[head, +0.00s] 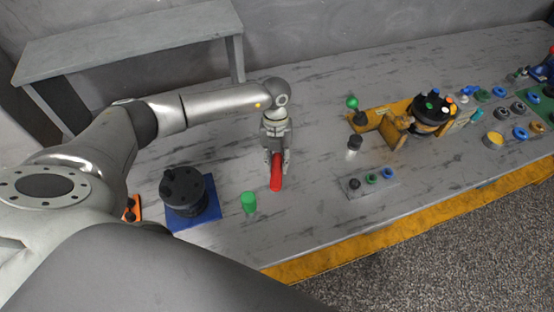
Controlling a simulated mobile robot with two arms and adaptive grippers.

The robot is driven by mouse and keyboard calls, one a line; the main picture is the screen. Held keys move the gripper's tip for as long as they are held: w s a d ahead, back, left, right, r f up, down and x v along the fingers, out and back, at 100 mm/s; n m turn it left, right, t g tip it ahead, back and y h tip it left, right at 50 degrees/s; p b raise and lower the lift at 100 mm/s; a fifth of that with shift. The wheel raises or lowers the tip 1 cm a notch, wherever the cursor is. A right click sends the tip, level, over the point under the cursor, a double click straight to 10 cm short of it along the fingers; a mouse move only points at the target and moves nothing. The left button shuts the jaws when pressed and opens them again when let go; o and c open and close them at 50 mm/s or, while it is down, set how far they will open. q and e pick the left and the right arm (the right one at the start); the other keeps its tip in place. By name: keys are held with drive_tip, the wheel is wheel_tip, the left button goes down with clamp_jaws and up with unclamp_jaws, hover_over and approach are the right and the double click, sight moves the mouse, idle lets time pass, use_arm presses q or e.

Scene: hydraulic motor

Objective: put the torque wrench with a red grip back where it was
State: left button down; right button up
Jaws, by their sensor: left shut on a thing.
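The torque wrench with a red grip (276,177) shows in the head view near the middle of the bench. Only its red grip is clear. The rest of it is hidden or too small to make out. My left gripper (277,163) points down and is shut on the upper part of the red grip. I cannot tell whether the grip touches the bench top or hangs just above it. My right gripper is not in view.
A black motor part sits on a blue mat (206,213) further left. A small grey tray (362,194) and a yellow fixture (395,127) are to the right. Bare bench (310,215) lies in front.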

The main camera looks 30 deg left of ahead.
use_arm(q)
drive_tip(key=c, duration=1.1)
unclamp_jaws()
drive_tip(key=shift+c, duration=0.2)
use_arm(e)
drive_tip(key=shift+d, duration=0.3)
use_arm(q)
drive_tip(key=shift+r, duration=0.2)
drive_tip(key=shift+w+r, duration=0.15)
drive_tip(key=shift+r, duration=0.15)
wheel_tip(320, 180, up, 11)
drive_tip(key=w+a+b, duration=0.1)
drive_tip(key=b, duration=0.2)
drive_tip(key=shift+w+a, duration=0.15)
drive_tip(key=shift+w, duration=0.15)
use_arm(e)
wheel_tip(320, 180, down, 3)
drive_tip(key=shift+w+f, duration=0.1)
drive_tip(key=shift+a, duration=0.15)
